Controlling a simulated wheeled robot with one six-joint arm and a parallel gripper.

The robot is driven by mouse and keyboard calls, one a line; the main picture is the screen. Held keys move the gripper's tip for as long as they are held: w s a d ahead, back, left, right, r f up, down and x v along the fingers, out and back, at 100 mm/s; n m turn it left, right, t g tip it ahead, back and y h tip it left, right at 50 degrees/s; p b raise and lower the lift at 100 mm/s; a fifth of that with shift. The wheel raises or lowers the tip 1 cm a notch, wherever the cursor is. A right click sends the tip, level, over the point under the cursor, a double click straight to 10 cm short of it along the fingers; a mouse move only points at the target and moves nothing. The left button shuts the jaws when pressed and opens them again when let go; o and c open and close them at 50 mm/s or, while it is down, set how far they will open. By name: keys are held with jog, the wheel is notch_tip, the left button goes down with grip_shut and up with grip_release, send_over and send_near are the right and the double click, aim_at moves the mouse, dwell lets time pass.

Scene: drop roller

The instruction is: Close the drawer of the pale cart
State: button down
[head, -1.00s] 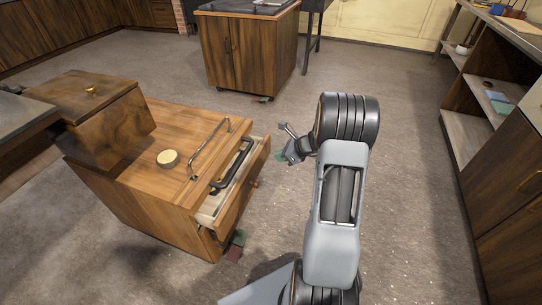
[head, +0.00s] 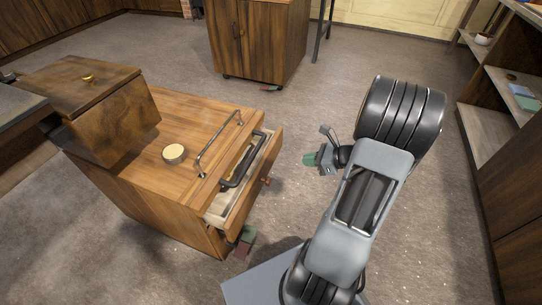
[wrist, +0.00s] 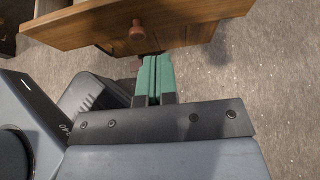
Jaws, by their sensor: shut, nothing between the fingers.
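The pale cart (head: 200,118) is a light wooden cabinet on the left in the head view. Its drawer (head: 258,180) stands part-way out on the right side, with a dark handle-shaped item inside. The drawer front (wrist: 90,28) with its round knob (wrist: 136,30) spans the top of the wrist view; the knob also shows in the head view (head: 266,181). My gripper (head: 310,159), with green fingertips, is to the right of the drawer front and apart from it. In the wrist view its fingers (wrist: 153,80) are together and empty, below the knob.
A dark wooden box (head: 100,105) and a round pale-topped item (head: 174,153) sit on the cart top, beside a metal rail (head: 218,145). A darker cabinet (head: 258,40) stands behind. Shelves (head: 500,100) line the right.

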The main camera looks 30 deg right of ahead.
jog(key=b, duration=0.4)
send_near(267, 160)
notch_tip(267, 160, down, 3)
jog(key=w+a, duration=0.1)
jog(key=a, duration=0.1)
jog(key=shift+w+a+b, duration=0.2)
jog(key=shift+w+a, duration=0.2)
jog(key=shift+w, duration=0.15)
jog(key=shift+w+a+b, duration=0.2)
jog(key=shift+w+a, duration=0.2)
jog(key=shift+w, duration=0.2)
jog(key=shift+w+a, duration=0.4)
jog(key=shift+w, duration=0.15)
